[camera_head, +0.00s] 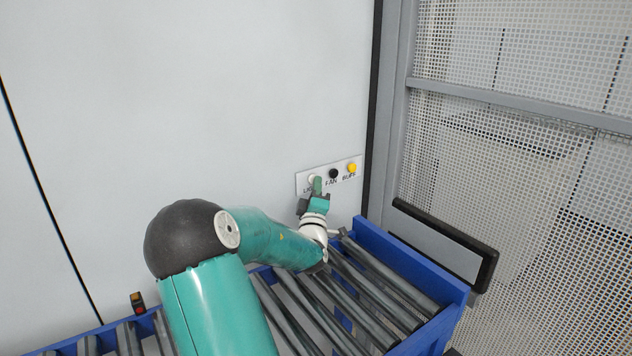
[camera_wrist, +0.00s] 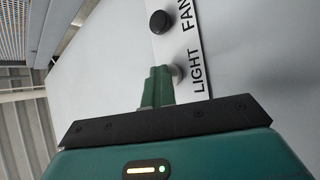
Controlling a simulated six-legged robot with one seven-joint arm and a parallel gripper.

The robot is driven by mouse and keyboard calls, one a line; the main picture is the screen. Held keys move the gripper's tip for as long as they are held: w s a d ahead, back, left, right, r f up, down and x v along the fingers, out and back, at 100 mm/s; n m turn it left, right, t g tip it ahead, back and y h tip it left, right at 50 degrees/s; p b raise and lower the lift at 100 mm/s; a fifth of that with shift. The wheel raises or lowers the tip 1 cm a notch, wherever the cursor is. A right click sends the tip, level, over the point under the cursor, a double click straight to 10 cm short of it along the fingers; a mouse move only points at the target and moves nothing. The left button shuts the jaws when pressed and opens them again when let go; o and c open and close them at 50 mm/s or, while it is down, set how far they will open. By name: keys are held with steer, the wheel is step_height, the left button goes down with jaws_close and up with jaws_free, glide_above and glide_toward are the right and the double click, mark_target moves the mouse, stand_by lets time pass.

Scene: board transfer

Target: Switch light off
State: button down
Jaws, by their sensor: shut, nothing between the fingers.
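The switch panel (camera_head: 342,180) is a white plate on the grey wall, with a pale light switch (camera_head: 312,179), a black fan button (camera_head: 333,173) and a yellow buzzer button (camera_head: 352,168). My gripper (camera_head: 317,184) is shut and empty, its green fingertips right at the light switch. In the wrist view my gripper's fingers (camera_wrist: 158,85) stand beside the light switch (camera_wrist: 178,72), over the word LIGHT. The fingers partly hide the switch, and I cannot tell whether they touch it. The fan button (camera_wrist: 159,22) also shows there, above the fingertips.
A roller conveyor with a blue frame (camera_head: 409,262) runs below the panel, under my arm. A perforated metal door (camera_head: 520,150) with a dark-edged handle (camera_head: 445,240) stands to the right. A small box with orange and red buttons (camera_head: 138,304) sits at the lower left.

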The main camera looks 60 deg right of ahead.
steer(key=shift+a, duration=0.1)
steer(key=shift+s+a, duration=0.15)
steer(key=s+a, duration=0.2)
steer(key=s, duration=0.3)
steer(key=shift+s+a, duration=0.25)
steer(key=shift+a, duration=0.1)
stand_by(0.3)
stand_by(0.3)
